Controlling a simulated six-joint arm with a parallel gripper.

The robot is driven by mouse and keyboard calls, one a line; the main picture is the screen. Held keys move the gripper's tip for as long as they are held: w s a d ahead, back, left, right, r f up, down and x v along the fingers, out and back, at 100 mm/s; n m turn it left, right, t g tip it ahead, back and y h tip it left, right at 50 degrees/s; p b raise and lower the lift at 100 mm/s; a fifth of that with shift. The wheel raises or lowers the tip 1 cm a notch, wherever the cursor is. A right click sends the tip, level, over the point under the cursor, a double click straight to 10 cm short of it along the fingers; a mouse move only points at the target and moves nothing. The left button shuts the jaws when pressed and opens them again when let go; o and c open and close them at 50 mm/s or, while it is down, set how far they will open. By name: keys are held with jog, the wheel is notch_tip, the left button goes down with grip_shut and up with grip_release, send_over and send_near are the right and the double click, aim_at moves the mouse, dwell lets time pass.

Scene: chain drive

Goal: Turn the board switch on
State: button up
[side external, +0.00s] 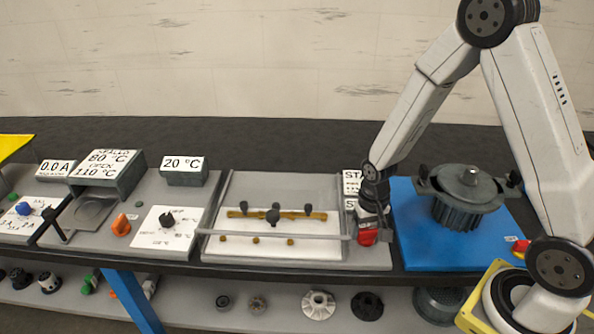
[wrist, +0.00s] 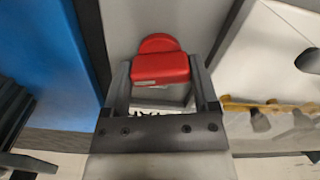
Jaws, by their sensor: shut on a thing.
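The board switch is a red handle (wrist: 158,66) with a rounded top, seen between the fingers of my gripper (wrist: 160,75) in the wrist view. In the side external view the red switch (side external: 368,236) shows just below my gripper (side external: 372,218), at the right end of the board with the brass strip (side external: 290,214). My gripper points down and is shut on the red handle. Parts of the handle are hidden by the fingers in the side external view. I cannot tell the switch's on or off position.
A blue mat (side external: 420,250) with a dark ribbed pot (side external: 466,205) lies right of the switch. White signs (side external: 352,183) stand close behind my gripper. Left are panels with an orange knob (side external: 121,225) and a black knob (side external: 167,219). Several loose parts lie on the lower shelf (side external: 270,320).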

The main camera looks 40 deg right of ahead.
aim_at(368, 229)
jog(key=shift+m, duration=1.5)
jog(key=o, duration=1.1)
jog(key=shift+r, duration=0.1)
jog(key=shift+r, duration=3.85)
